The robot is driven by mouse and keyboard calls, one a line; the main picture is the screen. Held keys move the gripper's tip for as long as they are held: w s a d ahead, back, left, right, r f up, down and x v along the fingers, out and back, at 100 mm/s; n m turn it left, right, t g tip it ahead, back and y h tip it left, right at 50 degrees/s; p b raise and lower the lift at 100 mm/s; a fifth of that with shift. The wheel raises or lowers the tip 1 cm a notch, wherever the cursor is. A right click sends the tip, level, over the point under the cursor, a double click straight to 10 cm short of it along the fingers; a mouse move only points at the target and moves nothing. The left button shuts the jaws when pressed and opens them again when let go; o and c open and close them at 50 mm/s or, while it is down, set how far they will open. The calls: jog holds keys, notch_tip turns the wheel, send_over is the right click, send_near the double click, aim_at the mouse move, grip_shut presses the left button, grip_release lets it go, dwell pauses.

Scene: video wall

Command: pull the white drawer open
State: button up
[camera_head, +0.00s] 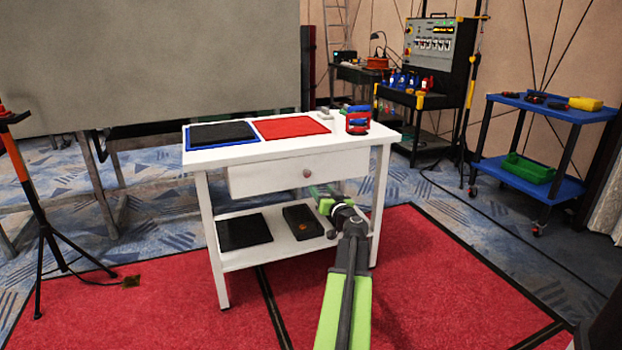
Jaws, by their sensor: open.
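The white drawer (270,177) sits under the top of a white table (215,167). Its front has one small round brownish knob (306,173) right of the middle. My gripper (318,191), at the end of my green and grey arm, is open just below and slightly right of the knob. It looks apart from the knob, though the depth between them is hard to judge. Part of my arm hides the table's lower right area.
On the table top lie a black pad on a blue mat (188,143), a red mat (290,127) and a small red and blue item (357,122). The lower shelf (265,250) holds dark flat boxes. A blue cart (555,110) stands right.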

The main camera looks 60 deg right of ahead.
aim_at(308, 175)
jog(key=x, duration=1.2)
jog(key=shift+w, duration=0.15)
jog(key=shift+c, duration=0.2)
grip_shut()
dwell(0.5)
